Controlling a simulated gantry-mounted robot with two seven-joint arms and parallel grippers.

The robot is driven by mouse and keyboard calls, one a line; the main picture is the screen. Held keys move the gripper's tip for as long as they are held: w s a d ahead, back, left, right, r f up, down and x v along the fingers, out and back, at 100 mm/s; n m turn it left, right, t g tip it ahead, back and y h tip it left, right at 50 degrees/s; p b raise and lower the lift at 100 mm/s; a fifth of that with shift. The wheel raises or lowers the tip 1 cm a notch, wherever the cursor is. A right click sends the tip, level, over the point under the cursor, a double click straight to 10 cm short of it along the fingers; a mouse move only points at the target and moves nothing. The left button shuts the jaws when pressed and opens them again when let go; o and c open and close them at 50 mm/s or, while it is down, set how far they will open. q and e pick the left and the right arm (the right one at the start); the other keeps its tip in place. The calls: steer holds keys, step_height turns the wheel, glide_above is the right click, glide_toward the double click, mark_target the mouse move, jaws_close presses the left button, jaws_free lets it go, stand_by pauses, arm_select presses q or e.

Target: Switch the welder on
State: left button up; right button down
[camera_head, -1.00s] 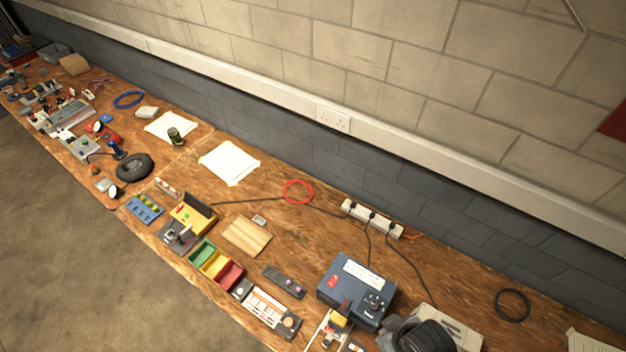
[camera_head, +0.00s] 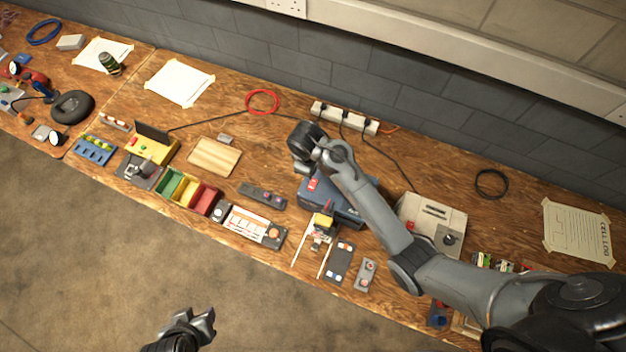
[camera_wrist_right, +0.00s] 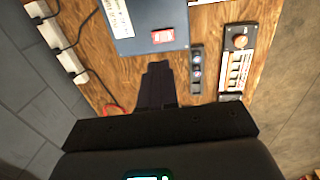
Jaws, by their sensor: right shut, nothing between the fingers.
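A blue box (camera_head: 345,212) that looks like the welder stands on the bench, partly hidden under my right arm. Its red rocker switch (camera_head: 313,184) shows at its left side. In the right wrist view the blue box (camera_wrist_right: 135,42) is at the top, with a white label and the red switch (camera_wrist_right: 163,36) near its edge. I cannot tell the switch's position. My right gripper (camera_wrist_right: 158,68) is shut and empty, its fingertips close to the box edge in the picture, beside the switch. My left gripper (camera_head: 198,318) hangs over the floor, away from the bench; its jaw state is unclear.
A power strip (camera_head: 345,118) with plugs and cables lies behind the box. A dark remote-like panel (camera_head: 262,195) and a white panel with a knob (camera_head: 252,224) lie left of it. A beige box (camera_head: 432,217) stands to the right. A wooden board (camera_head: 214,156) lies farther left.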

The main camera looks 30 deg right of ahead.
glide_above(314, 181)
steer(key=f, duration=1.1)
steer(key=shift+s+a+f, duration=0.15)
steer(key=shift+s+a, duration=0.1)
steer(key=shift+a, duration=0.05)
steer(key=shift+w+f+b, duration=0.1)
steer(key=shift+f+b, duration=0.25)
steer(key=shift+f, duration=0.6)
steer(key=shift+d, duration=0.1)
